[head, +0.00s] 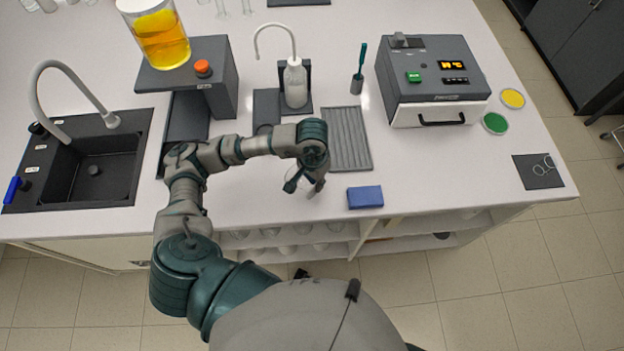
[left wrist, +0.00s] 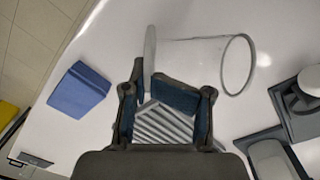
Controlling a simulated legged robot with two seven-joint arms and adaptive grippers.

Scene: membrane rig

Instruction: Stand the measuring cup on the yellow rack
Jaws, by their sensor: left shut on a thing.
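The measuring cup (left wrist: 195,62) is clear and see-through. In the left wrist view it lies sideways across the picture, just past my fingertips, with its round rim at the right. My left gripper (head: 305,186) is low over the front of the bench in the head view. In the left wrist view the left gripper (left wrist: 168,112) is shut on the cup; the exact grip point is hard to see. In the head view the cup is hardly visible at the gripper. No yellow rack is clear; a yellow patch (left wrist: 8,112) at the left wrist view's edge cannot be identified. My right gripper is not seen.
A blue block (head: 365,197) lies right of the gripper near the front edge. A grey ribbed mat (head: 348,138) lies behind it. A wash bottle (head: 296,84), a grey heater box (head: 430,80) and a black sink (head: 80,165) stand around. Shelves are below the bench.

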